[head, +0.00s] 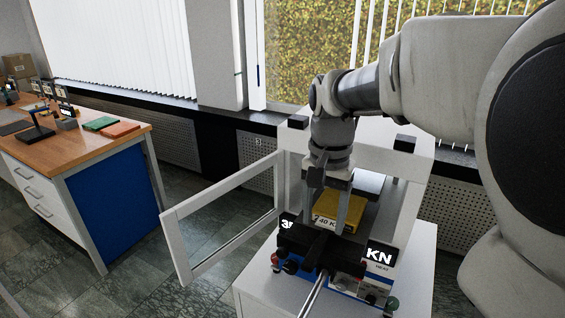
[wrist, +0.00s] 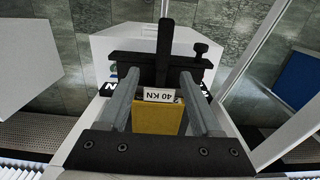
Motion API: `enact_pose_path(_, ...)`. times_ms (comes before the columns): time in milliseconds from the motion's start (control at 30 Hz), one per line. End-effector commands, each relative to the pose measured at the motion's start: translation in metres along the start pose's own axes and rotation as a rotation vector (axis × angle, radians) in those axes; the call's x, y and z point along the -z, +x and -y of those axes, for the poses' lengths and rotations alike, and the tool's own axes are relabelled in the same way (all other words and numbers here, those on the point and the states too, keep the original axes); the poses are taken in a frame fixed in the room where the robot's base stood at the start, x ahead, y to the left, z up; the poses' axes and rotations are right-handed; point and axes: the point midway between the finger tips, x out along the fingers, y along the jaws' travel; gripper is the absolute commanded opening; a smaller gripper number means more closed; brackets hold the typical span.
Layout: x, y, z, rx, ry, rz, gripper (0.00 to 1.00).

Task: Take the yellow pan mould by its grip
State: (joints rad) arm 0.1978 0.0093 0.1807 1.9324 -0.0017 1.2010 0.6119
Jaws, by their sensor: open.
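The yellow pan mould (head: 341,209) sits inside the white-framed press, and it also shows in the wrist view (wrist: 157,121). A white label reading "40 KN" (wrist: 160,95) is at its front edge. My gripper (head: 329,217) reaches down into the press with its fingers apart. In the wrist view the fingers of my gripper (wrist: 158,80) lie on either side of the label and mould, with nothing seen clamped. A black bar with a narrow upright piece (wrist: 165,50) lies just beyond the label; I cannot tell whether this is the mould's grip.
The press's framed guard door (head: 222,218) stands open at left. A KN display (head: 380,256) and knobs are on the front, with a metal rod (head: 313,296) sticking out. A wooden-topped workbench (head: 75,145) stands at far left. Floor between is clear.

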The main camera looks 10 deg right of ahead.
Motion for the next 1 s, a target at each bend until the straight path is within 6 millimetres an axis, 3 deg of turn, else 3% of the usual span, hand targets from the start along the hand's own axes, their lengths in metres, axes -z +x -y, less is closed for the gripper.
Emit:
enact_pose_path(233, 0.001, 0.018, 0.001, -0.001, 0.0, 0.002, 0.65)
enact_pose_path(533, 0.004, 0.059, 0.004, -0.001, 0.001, 0.001, 0.65)
enact_pose_path(833, 0.005, 0.064, 0.005, 0.0, 0.0, -0.001, 0.65)
enact_pose_path(1000, 0.005, 0.063, 0.005, 0.0, 0.0, -0.001, 0.34)
